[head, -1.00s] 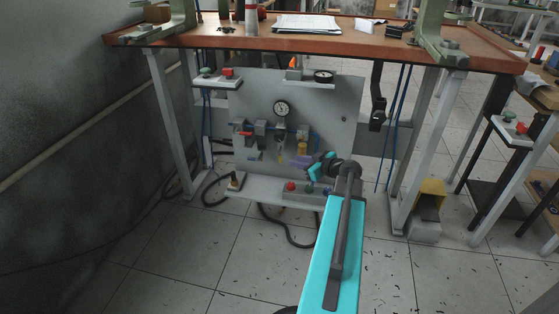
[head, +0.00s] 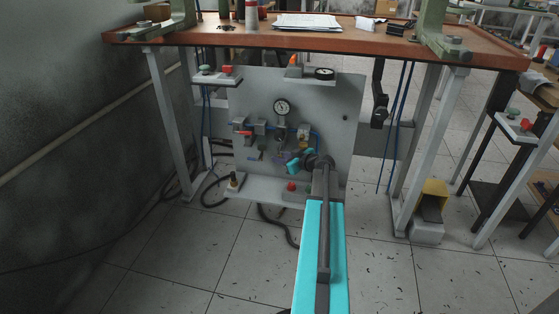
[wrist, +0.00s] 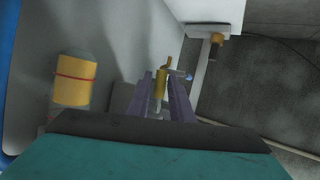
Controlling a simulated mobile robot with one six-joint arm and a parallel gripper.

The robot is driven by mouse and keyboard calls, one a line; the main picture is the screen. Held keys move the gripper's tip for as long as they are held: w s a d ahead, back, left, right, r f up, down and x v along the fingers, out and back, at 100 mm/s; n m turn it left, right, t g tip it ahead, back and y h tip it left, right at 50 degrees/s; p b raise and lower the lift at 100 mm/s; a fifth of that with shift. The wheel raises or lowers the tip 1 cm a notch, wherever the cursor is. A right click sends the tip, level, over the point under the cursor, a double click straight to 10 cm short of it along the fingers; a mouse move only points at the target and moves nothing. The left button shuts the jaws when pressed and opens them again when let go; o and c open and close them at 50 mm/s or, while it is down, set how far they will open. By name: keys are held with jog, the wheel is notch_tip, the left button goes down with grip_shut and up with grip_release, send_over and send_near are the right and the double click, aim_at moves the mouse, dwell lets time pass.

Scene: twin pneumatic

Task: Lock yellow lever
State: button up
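The yellow lever (wrist: 160,82) shows in the wrist view as a narrow upright yellow piece with a bent top. It lies in line with the gap between the two purple fingers of my gripper (wrist: 160,80). The fingers are apart; I cannot tell whether either touches the lever. In the head view my gripper (head: 281,158) is low at the front of the grey panel (head: 335,100). My teal and dark wrist is beside it, and I cannot make out the lever there.
A yellow cylinder with a red band (wrist: 74,80) stands left of the fingers in the wrist view. A round gauge (head: 282,107) and a red-handled valve (head: 242,132) are on the panel. A shelf with a red button (head: 291,186) lies below. The wooden tabletop (head: 240,38) overhangs.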

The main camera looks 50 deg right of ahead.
grip_shut()
jog(key=shift+f+b, duration=0.2)
jog(key=shift+b, duration=0.5)
jog(key=t+b, duration=0.1)
jog(key=b, duration=0.2)
jog(key=shift+w+m, duration=0.15)
jog(key=shift+m, duration=0.15)
jog(key=shift+w+a+t+b, duration=0.1)
jog(key=shift+t+b, duration=0.2)
jog(key=shift+b, duration=0.95)
jog(key=shift+r+b, duration=0.15)
jog(key=shift+b, duration=0.25)
grip_release()
